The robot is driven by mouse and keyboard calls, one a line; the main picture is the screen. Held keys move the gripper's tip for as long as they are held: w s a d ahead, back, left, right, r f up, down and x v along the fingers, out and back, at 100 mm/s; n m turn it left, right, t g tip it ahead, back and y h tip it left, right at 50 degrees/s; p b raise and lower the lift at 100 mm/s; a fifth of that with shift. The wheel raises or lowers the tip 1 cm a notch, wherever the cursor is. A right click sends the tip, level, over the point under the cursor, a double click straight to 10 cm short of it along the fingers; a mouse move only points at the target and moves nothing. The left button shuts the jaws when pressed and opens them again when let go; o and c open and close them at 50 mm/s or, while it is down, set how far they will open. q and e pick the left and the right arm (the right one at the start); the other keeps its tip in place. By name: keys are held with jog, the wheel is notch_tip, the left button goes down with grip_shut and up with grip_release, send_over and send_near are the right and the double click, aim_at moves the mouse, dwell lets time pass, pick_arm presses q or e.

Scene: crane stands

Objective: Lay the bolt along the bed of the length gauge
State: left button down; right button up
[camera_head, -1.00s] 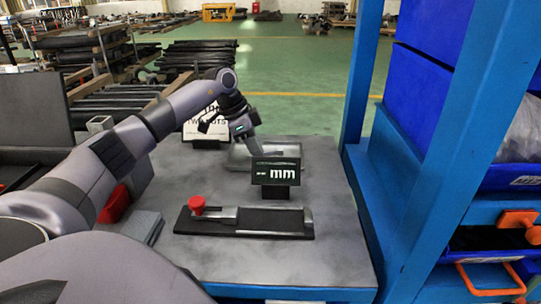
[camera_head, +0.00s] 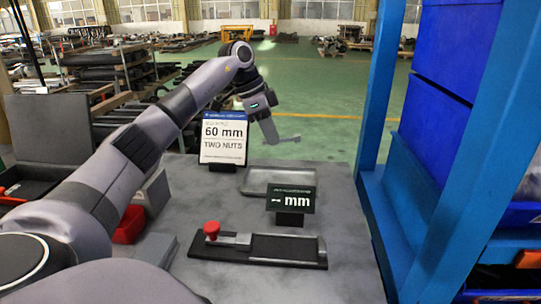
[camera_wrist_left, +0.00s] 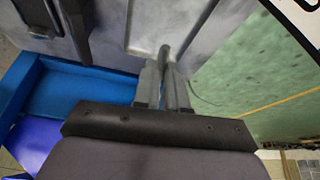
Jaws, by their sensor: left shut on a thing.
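My left gripper (camera_head: 274,140) is shut on a grey bolt (camera_head: 291,138) and holds it in the air above the far edge of the table. The bolt sticks out to the right in the head view. In the left wrist view, the fingers (camera_wrist_left: 165,88) pinch the bolt (camera_wrist_left: 164,53), and only its end shows beyond them. The length gauge (camera_head: 285,249) lies near the front of the table, with a red knob (camera_head: 211,229) at its left end and an empty dark bed. My right gripper is out of view.
A shallow grey tray (camera_head: 250,184) lies behind the display and looks empty. A sign (camera_head: 223,138) reads "60 mm TWO NUTS". A red bin (camera_head: 129,225) is at left. A blue rack post (camera_head: 383,90) bounds the table's right side.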

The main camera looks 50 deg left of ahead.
pick_arm(q)
notch_tip(320, 180, up, 9)
jog(key=p, duration=0.1)
jog(key=shift+f, duration=0.2)
jog(key=shift+d, duration=0.1)
